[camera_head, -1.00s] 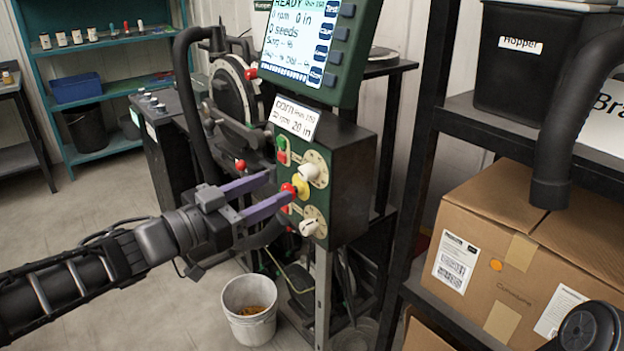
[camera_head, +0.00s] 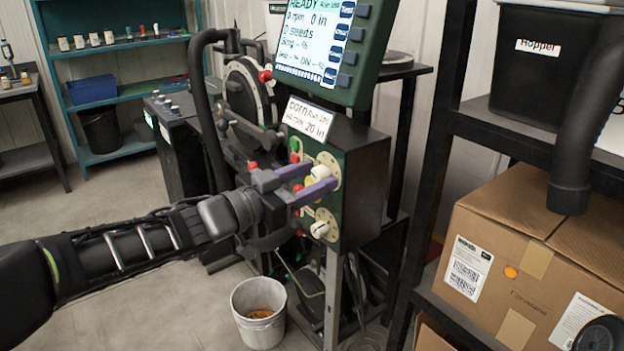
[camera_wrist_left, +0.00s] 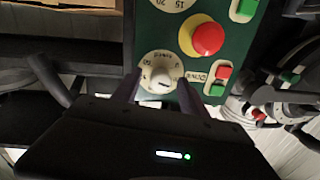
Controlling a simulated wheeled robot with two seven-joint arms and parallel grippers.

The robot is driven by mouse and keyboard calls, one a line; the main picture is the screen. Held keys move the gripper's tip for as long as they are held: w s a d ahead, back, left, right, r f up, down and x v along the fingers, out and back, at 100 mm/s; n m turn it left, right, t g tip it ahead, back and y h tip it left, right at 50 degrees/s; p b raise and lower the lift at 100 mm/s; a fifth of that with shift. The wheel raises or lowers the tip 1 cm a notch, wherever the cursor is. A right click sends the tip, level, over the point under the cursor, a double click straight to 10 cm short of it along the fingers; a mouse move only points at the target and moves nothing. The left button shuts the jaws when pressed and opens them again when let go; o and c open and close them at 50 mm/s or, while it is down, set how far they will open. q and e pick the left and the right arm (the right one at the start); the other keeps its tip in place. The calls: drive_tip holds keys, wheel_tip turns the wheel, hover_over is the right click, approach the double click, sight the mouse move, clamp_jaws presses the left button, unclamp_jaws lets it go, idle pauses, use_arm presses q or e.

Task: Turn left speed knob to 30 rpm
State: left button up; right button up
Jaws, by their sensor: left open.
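The white upper knob (camera_head: 320,172) sits on a pale round dial on the green control panel. My left gripper (camera_head: 307,178) is open, with its purple fingers on either side of this knob. In the wrist view the knob (camera_wrist_left: 160,80) shows between the two dark fingers, with a dark pointer mark on its face. I cannot tell whether the fingers touch it. A second white knob (camera_head: 320,229) is lower on the panel. The screen (camera_head: 312,42) reads READY, 0 rpm, 0 in. My right gripper is not in view.
A red button on a yellow base (camera_wrist_left: 208,38) is close to the knob. Red and green switches (camera_wrist_left: 217,80) are beside the fingers. A white bucket (camera_head: 259,310) stands on the floor below. A shelf with a cardboard box (camera_head: 520,255) is to the right.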

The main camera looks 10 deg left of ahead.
use_arm(q)
clamp_jaws()
idle(0.6)
